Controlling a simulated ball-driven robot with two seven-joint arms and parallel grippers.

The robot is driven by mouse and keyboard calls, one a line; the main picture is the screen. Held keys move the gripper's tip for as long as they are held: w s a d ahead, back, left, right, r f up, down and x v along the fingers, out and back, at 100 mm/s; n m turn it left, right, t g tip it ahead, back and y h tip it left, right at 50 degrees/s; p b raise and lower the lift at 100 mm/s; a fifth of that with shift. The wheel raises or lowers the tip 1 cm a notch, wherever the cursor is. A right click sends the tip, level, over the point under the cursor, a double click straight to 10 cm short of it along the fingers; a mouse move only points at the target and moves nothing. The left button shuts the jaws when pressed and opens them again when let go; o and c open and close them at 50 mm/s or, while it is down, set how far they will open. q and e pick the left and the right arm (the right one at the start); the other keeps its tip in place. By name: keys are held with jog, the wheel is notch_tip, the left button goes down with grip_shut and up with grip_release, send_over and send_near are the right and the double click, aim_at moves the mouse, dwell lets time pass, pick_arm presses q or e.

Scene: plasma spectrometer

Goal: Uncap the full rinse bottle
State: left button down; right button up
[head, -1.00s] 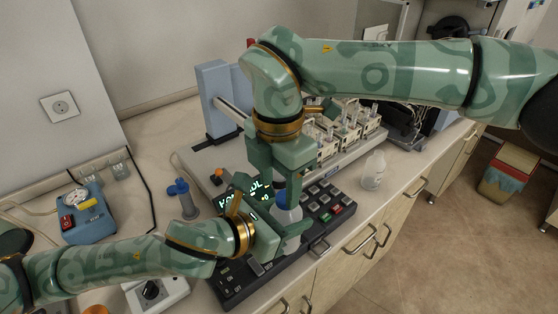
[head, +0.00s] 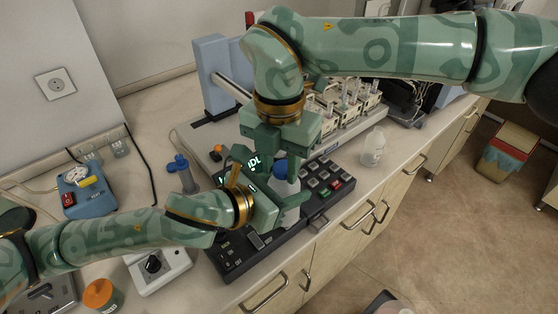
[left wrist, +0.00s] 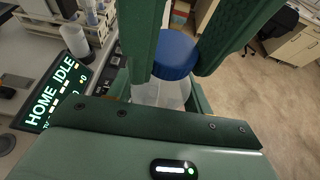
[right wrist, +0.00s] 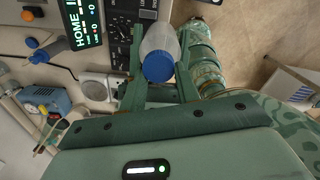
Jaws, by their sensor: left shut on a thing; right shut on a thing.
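The rinse bottle (head: 288,184) is translucent with a blue cap (head: 281,169). It stands upright over the black keypad panel; its base is hidden. My left gripper (head: 284,199) is shut on the bottle's body from the left. My right gripper (head: 279,157) points down from above and is shut on the blue cap. I see no clear gap between cap and bottle.
The keypad panel (head: 331,184) has a lit display (head: 254,163). Another translucent bottle (head: 373,149) stands right near the counter edge. A blue-topped container (head: 187,176), blue device (head: 88,196), white knob unit (head: 158,268) and orange-lidded jar (head: 99,295) stand left.

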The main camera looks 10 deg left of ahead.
jog(key=shift+w+a+r+n, duration=0.1)
jog(key=shift+w+r+n, duration=0.05)
jog(key=shift+n, duration=0.4)
jog(key=shift+w+a+r+n, duration=0.1)
jog(key=shift+n, duration=0.45)
jog(key=o, duration=1.1)
jog(key=shift+s, duration=0.1)
jog(key=shift+d+f, duration=0.1)
jog(key=shift+f, duration=0.05)
